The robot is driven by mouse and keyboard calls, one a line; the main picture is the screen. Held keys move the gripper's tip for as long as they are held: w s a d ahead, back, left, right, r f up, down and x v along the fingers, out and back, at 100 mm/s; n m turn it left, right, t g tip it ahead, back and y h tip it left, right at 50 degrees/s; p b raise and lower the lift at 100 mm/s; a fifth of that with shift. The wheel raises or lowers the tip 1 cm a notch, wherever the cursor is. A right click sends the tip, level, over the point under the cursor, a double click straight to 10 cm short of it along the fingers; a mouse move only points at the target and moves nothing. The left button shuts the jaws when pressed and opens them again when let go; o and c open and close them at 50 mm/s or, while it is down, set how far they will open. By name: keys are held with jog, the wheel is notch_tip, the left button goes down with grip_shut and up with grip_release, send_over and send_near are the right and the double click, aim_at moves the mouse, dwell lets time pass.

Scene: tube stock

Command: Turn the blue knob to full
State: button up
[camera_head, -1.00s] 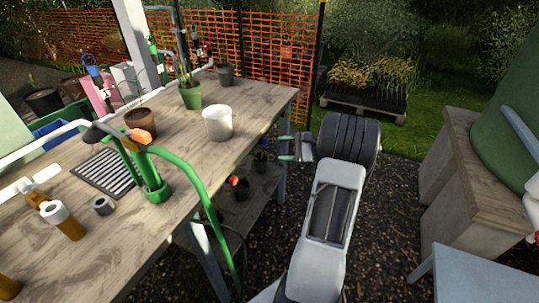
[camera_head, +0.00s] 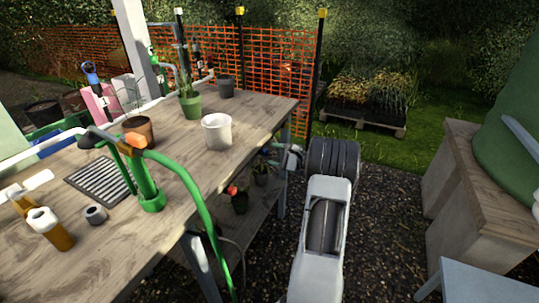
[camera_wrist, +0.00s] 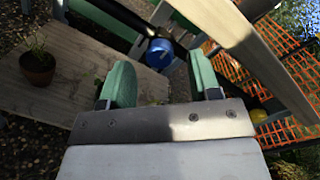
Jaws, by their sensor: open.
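The knob looks apart from both fingers. In the head view my arm reaches to the right end of the potting bench, and the fingertips are hidden there. I cannot make out this knob in the head view; a blue-handled tool (camera_head: 91,70) stands at the far left of the bench.
The wooden bench (camera_head: 165,240) holds a white pot (camera_head: 217,131), a green pot (camera_head: 190,106) and a green hose (camera_head: 200,205). Bench legs and beams crowd the wrist view. Potted plants stand on the lower shelf. Orange mesh (camera_head: 270,70) is behind.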

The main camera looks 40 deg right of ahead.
jog(key=shift+x, duration=1)
jog(key=c, duration=0.9)
